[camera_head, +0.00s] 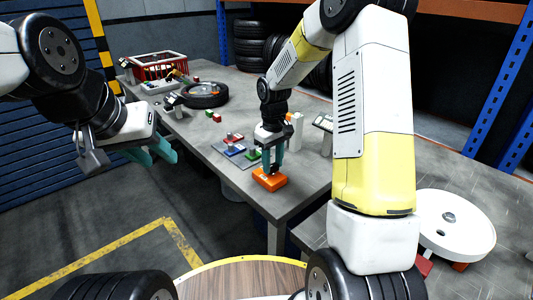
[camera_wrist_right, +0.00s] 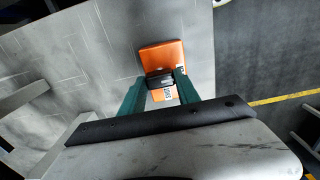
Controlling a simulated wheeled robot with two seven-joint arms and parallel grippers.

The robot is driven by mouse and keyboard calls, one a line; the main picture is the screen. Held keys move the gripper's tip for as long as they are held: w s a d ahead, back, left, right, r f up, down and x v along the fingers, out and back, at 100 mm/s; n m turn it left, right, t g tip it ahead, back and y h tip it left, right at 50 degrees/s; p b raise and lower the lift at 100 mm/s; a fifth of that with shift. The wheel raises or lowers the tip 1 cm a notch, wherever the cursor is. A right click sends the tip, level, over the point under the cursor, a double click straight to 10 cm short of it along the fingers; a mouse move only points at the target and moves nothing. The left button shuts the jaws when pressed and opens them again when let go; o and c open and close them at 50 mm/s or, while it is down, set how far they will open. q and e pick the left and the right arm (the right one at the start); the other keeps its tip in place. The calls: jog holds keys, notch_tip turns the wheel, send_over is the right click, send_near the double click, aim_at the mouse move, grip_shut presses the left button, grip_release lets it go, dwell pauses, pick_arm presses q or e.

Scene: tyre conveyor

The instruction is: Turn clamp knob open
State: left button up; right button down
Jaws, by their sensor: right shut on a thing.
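An orange clamp block (camera_head: 270,180) sits near the front corner of the grey table. Its black knob (camera_wrist_right: 160,80) shows in the right wrist view, on top of the orange block (camera_wrist_right: 162,54). My right gripper (camera_head: 271,170) points down over the block, and its teal fingers close on the knob from both sides. The fingers (camera_wrist_right: 160,88) hide part of the knob's sides. My left gripper (camera_head: 161,157) hangs in the air left of the table. It is empty, with its teal fingers apart.
Near the block lies a grey board (camera_head: 236,150) with coloured pieces. Further back are a tyre (camera_head: 206,95) and a red crate (camera_head: 160,66). A white round disc (camera_head: 455,226) is at the right. The floor left of the table is clear.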

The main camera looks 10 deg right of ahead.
aim_at(273, 165)
jog(key=c, duration=0.9)
grip_release()
jog(key=shift+r, duration=3.95)
jog(key=shift+r, duration=0.1)
jog(key=s+d+r+m+t, duration=0.2)
jog(key=s+r+m+t, duration=0.1)
jog(key=s+r, duration=0.8)
jog(key=s+r+m+t, duration=0.1)
jog(key=s, duration=0.3)
jog(key=s+m+t+y, duration=0.1)
jog(key=s, duration=0.3)
jog(key=s+r+m+t+y, duration=0.1)
jog(key=s, duration=0.4)
jog(key=shift+s+d+r, duration=0.1)
jog(key=shift+d+r, duration=0.2)
